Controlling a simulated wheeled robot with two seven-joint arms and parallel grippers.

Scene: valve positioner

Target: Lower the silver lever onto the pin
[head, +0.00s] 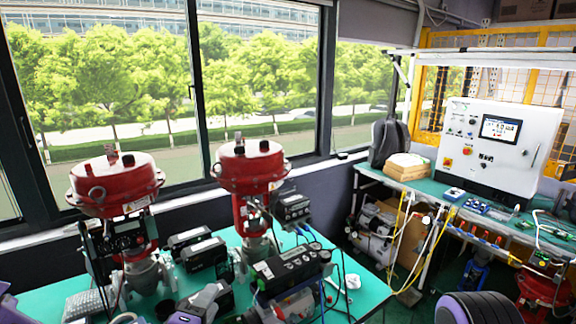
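I cannot make out the silver lever or the pin among the dark parts there. My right gripper is not in view.
Two red valve actuators, left (115,182) and right (252,167), stand on the green table (52,306). Black positioner boxes (204,252) sit between them. Loose cables and a white tool (342,280) lie at right. A bench with a white control box (497,145) stands farther right.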

